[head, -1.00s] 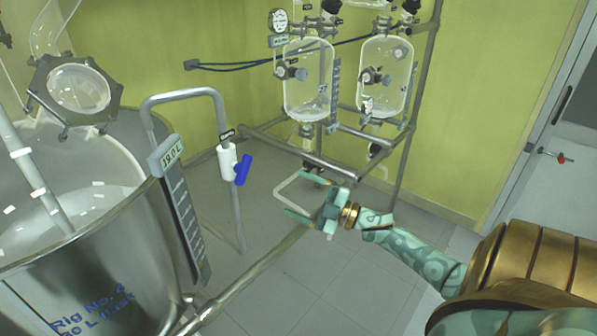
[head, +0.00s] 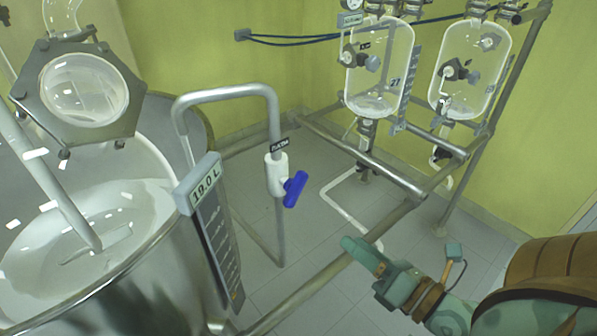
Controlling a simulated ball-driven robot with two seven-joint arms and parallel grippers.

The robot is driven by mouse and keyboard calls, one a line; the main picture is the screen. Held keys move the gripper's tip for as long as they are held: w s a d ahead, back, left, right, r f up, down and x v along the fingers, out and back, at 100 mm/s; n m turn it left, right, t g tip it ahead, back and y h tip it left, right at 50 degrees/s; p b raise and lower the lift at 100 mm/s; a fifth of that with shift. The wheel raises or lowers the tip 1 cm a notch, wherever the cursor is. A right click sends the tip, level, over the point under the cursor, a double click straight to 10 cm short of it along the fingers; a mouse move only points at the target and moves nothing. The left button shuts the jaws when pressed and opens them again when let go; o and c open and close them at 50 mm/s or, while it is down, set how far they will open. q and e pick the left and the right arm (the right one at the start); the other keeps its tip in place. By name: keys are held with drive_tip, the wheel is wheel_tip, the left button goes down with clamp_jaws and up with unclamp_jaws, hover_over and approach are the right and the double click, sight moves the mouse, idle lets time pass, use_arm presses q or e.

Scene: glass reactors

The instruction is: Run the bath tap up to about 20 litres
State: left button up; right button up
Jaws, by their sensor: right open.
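The bath tap is a white valve body (head: 277,174) on a bent grey pipe, with a blue handle (head: 296,189) sticking out to the right and slanting a little off the pipe's line. The level display (head: 205,185) on the bath's rim seems to read 19.0 L; its middle digit is blurred. The steel bath (head: 150,270) holds pale liquid. My right gripper (head: 402,250) is open and empty, below and right of the blue handle and clear of it. Its fingers are spread wide. My left gripper is not in view.
Two glass vessels (head: 380,75) (head: 470,75) hang on a pipe frame (head: 365,160) behind, at the upper right. A low frame rail (head: 320,275) runs diagonally near my right gripper. A hexagonal glass port (head: 84,90) stands over the bath.

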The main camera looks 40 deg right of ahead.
drive_tip(key=n, duration=0.1)
drive_tip(key=n+p, duration=0.1)
drive_tip(key=p, duration=0.4)
approach(299, 193)
drive_tip(key=r, duration=0.1)
drive_tip(key=shift+h, duration=0.3)
drive_tip(key=w+p, duration=0.1)
drive_tip(key=w, duration=0.1)
drive_tip(key=w+p, duration=0.1)
drive_tip(key=w, duration=0.2)
drive_tip(key=w+p, duration=0.1)
drive_tip(key=w, duration=0.2)
drive_tip(key=shift+w+a+f, duration=0.25)
drive_tip(key=shift+a+f, duration=0.15)
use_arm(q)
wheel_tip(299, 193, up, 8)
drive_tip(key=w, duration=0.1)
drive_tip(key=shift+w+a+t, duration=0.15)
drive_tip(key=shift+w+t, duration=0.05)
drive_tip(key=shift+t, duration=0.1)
use_arm(e)
drive_tip(key=shift+w+a+f, duration=0.1)
drive_tip(key=shift+w, duration=0.35)
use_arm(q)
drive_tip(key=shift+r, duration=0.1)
use_arm(e)
drive_tip(key=shift+c, duration=0.3)
drive_tip(key=c, duration=0.8)
